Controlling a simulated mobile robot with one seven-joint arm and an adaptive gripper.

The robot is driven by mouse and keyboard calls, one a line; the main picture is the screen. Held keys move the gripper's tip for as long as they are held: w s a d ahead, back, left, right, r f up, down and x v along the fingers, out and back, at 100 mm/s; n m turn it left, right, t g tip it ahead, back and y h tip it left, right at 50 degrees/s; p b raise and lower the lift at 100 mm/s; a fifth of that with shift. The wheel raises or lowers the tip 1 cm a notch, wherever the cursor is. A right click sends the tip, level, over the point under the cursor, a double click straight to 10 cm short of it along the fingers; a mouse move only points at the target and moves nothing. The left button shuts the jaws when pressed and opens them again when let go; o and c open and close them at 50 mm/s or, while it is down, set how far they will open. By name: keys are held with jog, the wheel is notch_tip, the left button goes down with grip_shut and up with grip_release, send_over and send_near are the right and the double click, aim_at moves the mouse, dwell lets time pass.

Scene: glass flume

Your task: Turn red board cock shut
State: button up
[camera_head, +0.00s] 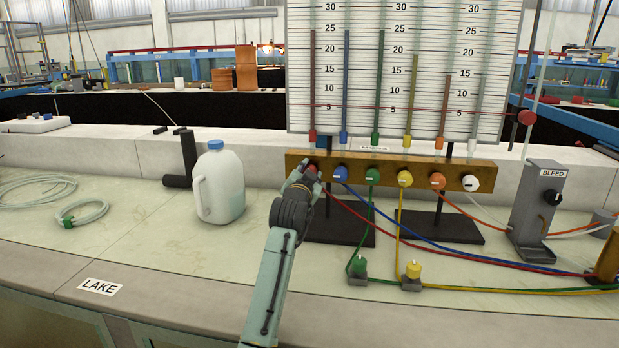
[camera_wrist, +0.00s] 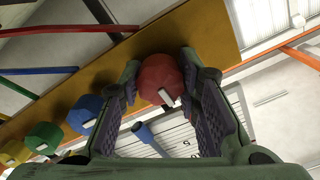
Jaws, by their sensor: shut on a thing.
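The red board cock (camera_head: 312,169) is at the left end of the wooden manifold bar (camera_head: 389,171) under the manometer board. In the wrist view the red cock (camera_wrist: 160,79) is a round knob with a white mark on its face. My gripper (camera_head: 303,178) reaches it from the front left and partly hides it in the head view. In the wrist view my gripper (camera_wrist: 165,95) has a finger on each side of the red knob, shut on it. The white mark lies slanted in that view.
Blue (camera_head: 341,173), green (camera_head: 372,174), yellow (camera_head: 404,179), orange (camera_head: 437,181) and white (camera_head: 470,183) cocks follow to the right. Coloured hoses run across the bench. A white jug (camera_head: 218,182) stands left of my arm, and a grey bleed post (camera_head: 535,210) stands at right.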

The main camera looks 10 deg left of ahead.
jog(key=shift+m, duration=0.5)
jog(key=o, duration=1.1)
jog(key=shift+o, duration=0.2)
jog(key=s, duration=1.2)
jog(key=shift+d, duration=0.4)
